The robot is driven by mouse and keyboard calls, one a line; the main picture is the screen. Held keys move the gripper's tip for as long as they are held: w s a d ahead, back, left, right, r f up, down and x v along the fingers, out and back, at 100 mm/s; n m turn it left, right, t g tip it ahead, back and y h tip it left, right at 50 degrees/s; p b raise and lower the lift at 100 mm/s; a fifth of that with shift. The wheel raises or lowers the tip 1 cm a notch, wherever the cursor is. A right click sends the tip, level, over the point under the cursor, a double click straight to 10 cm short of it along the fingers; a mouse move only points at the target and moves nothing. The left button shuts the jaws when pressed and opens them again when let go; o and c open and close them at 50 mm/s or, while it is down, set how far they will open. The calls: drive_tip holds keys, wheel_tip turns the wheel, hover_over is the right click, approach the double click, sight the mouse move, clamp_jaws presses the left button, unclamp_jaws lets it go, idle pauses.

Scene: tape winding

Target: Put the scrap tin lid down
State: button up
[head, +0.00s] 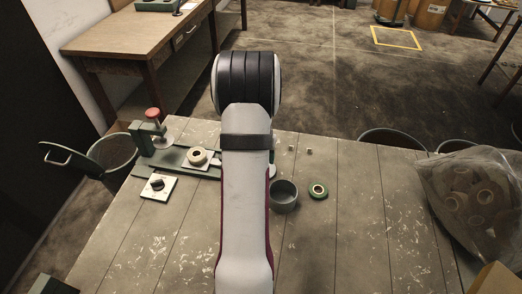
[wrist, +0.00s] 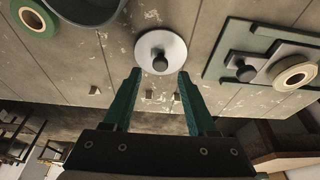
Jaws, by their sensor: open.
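The scrap tin lid (wrist: 149,44), a pale round disc with a dark knob, appears to lie flat on the table in the wrist view. My gripper (wrist: 158,74) is open, its two green fingers spread to either side just short of the knob, with nothing held between them. I cannot tell how high the fingertips are above the lid.
A green-edged tape roll (head: 318,191) lies right of the tin. Small pale cubes (head: 309,151) sit near the far edge. A green fixture (head: 140,164) with a cream tape roll (head: 197,156) stands left. A bag of rolls (head: 470,195) is at right. The front right tabletop (head: 375,250) is clear.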

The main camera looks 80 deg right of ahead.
drive_tip(key=v, duration=0.9)
drive_tip(key=w+a+r+n+y, duration=0.1)
drive_tip(key=w+a+r+n, duration=0.1)
drive_tip(key=w+a, duration=0.5)
drive_tip(key=w+a+r+n+t+y, duration=0.1)
drive_tip(key=w+a+r+n, duration=0.15)
drive_tip(key=a, duration=0.75)
drive_tip(key=w+a+r+n+y, duration=0.1)
drive_tip(key=w+a+r+n, duration=0.1)
drive_tip(key=w+a, duration=0.55)
drive_tip(key=s+a+n+y, duration=0.1)
drive_tip(key=s+a+n, duration=0.2)
drive_tip(key=a, duration=0.8)
drive_tip(key=s+a+n+g+y, duration=0.1)
drive_tip(key=s+a+n, duration=0.2)
drive_tip(key=s+a, duration=0.5)
drive_tip(key=a+r, duration=0.1)
drive_tip(key=a, duration=0.1)
drive_tip(key=shift+a, duration=0.4)
